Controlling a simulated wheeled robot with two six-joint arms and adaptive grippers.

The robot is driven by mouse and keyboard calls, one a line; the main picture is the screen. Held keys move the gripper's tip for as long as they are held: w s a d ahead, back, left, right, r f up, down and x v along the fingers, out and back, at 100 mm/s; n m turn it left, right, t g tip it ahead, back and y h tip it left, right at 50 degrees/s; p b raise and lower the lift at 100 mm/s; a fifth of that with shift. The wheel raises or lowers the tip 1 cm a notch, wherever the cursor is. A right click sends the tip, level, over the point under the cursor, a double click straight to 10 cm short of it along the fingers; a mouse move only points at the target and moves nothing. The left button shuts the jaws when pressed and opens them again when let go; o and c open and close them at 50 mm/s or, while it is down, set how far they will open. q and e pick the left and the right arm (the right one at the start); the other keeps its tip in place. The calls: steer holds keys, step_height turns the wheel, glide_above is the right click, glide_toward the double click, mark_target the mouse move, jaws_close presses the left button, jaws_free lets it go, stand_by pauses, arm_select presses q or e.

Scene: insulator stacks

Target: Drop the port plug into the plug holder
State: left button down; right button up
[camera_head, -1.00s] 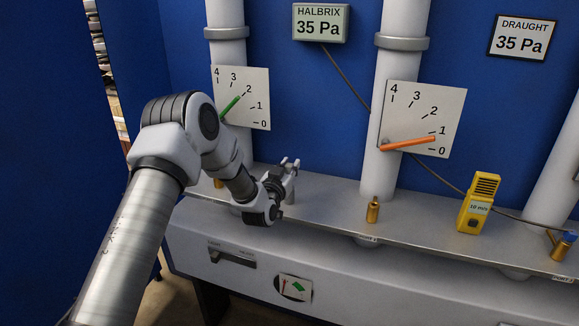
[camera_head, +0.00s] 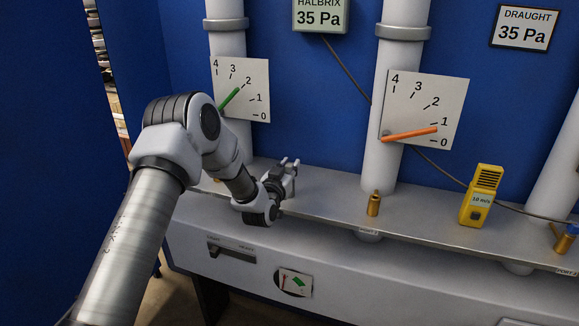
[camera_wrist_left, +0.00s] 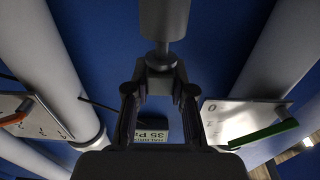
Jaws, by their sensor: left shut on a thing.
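My left gripper (camera_head: 291,163) is above the metal ledge (camera_head: 328,206), in front of the blue wall. In the left wrist view its two fingers (camera_wrist_left: 160,70) come together at a grey piece with a dark rounded end (camera_wrist_left: 160,58). I take this piece for the port plug, though its shape is mostly hidden by the fingers. A wider grey cylinder (camera_wrist_left: 165,18) shows beyond it; I cannot tell whether it is a separate thing. I cannot pick out the plug holder with certainty. My right gripper is not in view.
A brass fitting (camera_head: 374,204) stands on the ledge right of the gripper. Further right are a yellow meter (camera_head: 480,197) and a blue-topped brass fitting (camera_head: 563,240). White pipes (camera_head: 400,60) and gauge panels (camera_head: 445,90) rise behind the ledge.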

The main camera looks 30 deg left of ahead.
arm_select(q)
steer(key=shift+f+b, duration=0.65)
steer(key=shift+f, duration=0.25)
steer(key=c, duration=0.9)
jaws_free()
steer(key=v, duration=1.2)
steer(key=shift+r, duration=0.15)
